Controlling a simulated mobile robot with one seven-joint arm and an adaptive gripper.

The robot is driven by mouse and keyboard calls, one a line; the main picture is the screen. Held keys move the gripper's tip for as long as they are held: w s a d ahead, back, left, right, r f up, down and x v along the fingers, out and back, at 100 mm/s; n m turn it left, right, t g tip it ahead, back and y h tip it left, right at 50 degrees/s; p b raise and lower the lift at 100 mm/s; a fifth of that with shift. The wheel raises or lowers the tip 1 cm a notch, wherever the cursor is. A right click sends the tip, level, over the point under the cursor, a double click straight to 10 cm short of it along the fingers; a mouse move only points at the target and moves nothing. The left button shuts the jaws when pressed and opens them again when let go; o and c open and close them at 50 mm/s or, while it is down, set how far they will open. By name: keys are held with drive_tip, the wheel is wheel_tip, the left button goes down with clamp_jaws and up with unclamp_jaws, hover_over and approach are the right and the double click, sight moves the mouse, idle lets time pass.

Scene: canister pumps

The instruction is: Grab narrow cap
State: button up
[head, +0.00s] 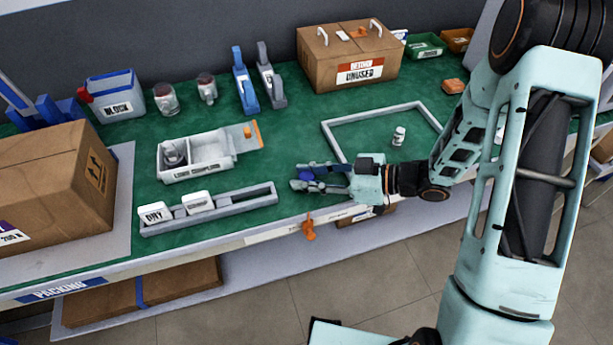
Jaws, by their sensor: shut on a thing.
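My gripper (303,178) is low over the green bench top, right of the grey rail and below the square grey frame. Its fingers point left and are closed on a small blue piece (306,174), which appears to be the narrow cap. The fingers hide much of it, so its shape is hard to make out. I cannot tell whether it still touches the bench.
A white two-part tray (222,171) holds a dark round part (173,154). A grey rail (240,199) carries white labelled blocks. A small white bottle (399,136) stands inside the grey frame (334,140). Pumps, jars and cardboard boxes line the back and left.

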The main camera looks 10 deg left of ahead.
drive_tip(key=shift+r, duration=0.1)
drive_tip(key=shift+r+p, duration=0.9)
drive_tip(key=s+a+r+p, duration=0.1)
drive_tip(key=s+r+p, duration=1)
drive_tip(key=s+p, duration=0.3)
drive_tip(key=shift+p, duration=1)
